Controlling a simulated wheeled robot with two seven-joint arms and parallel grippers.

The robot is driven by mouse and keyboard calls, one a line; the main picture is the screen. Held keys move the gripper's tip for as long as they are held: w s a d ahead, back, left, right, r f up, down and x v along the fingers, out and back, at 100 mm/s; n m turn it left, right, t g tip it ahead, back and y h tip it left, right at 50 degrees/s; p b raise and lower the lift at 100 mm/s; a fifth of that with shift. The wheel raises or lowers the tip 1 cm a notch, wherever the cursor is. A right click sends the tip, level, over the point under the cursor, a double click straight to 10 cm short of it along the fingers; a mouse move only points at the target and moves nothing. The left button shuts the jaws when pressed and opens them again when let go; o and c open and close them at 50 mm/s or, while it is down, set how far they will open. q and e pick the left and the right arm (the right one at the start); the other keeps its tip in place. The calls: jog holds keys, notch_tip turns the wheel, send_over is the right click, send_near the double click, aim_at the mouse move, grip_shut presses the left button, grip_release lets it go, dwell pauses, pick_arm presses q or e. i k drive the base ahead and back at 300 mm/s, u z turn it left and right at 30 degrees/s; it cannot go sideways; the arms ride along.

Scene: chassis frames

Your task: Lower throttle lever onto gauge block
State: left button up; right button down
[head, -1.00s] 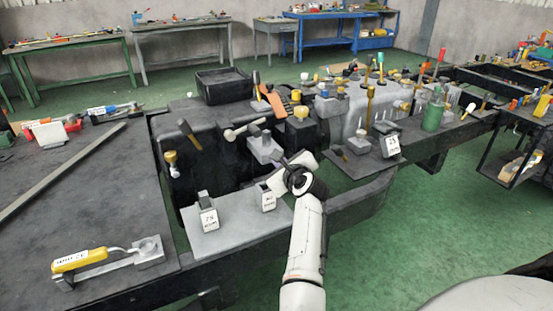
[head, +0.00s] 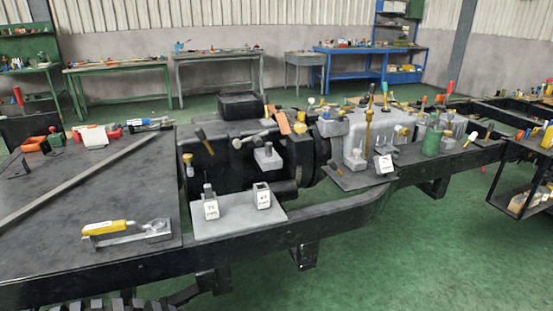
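A lever with a yellow handle (head: 105,228) lies nearly level on a grey mount (head: 155,232) at the front of the dark left deck. The label on its handle is too small to read. A grey block labelled 75 (head: 211,208) stands on a light grey plate (head: 237,222). A second labelled grey block (head: 263,200) stands to its right on the same plate. A third labelled block (head: 384,166) is farther right on a dark plate. No block shows under the yellow handle. Neither of my grippers is in view.
A long grey bar (head: 75,180) lies across the deck. Black housings with several knobbed levers (head: 250,141) stand behind the light plate. A green cylinder (head: 431,141) is at right. The green floor (head: 400,260) in front of the frame rail is clear.

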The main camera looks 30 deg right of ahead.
aim_at(237, 143)
jog(key=k, duration=0.3)
jog(key=z, duration=1.4)
jog(key=i, duration=0.95)
jog(key=u, duration=0.1)
